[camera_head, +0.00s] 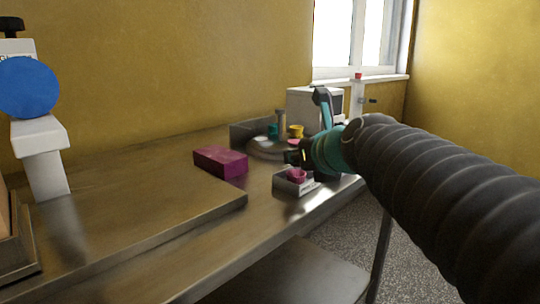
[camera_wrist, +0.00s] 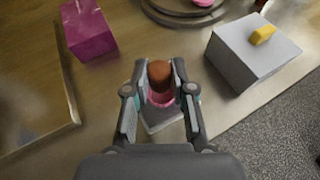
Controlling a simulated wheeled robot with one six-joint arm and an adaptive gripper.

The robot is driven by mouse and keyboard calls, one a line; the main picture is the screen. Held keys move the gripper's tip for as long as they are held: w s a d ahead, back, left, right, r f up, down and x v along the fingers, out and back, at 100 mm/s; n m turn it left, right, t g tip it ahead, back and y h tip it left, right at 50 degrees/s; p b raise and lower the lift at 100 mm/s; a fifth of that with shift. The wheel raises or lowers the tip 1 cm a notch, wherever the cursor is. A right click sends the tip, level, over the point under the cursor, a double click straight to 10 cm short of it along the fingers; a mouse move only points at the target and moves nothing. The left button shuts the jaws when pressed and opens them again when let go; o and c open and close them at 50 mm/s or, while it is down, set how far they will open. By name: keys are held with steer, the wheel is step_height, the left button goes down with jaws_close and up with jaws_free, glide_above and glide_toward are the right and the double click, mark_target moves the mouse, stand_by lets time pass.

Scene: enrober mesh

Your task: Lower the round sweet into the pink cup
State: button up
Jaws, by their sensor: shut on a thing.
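The round brown sweet (camera_wrist: 159,72) sits between the fingertips of my gripper (camera_wrist: 160,73) in the wrist view. My gripper is shut on it. The pink cup (camera_wrist: 161,97) shows between the fingers, right by the sweet. I cannot tell how much height lies between sweet and cup. In the head view the pink cup (camera_head: 297,175) stands in a small pale metal holder (camera_head: 284,187) near the bench's front edge. My gripper (camera_head: 296,158) is just above it, pointing down. The sweet is too small and dark to make out there.
A magenta block (camera_head: 220,162) lies left of the holder. Behind is a round plate (camera_head: 262,152) with teal, yellow and pink cups. In the wrist view a grey box (camera_wrist: 243,60) bearing a yellow piece (camera_wrist: 262,34) stands to the right. The bench ends close by.

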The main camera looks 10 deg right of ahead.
steer(key=shift+f+b, duration=0.7)
steer(key=shift+f, duration=0.3)
stand_by(0.5)
steer(key=o, duration=0.9)
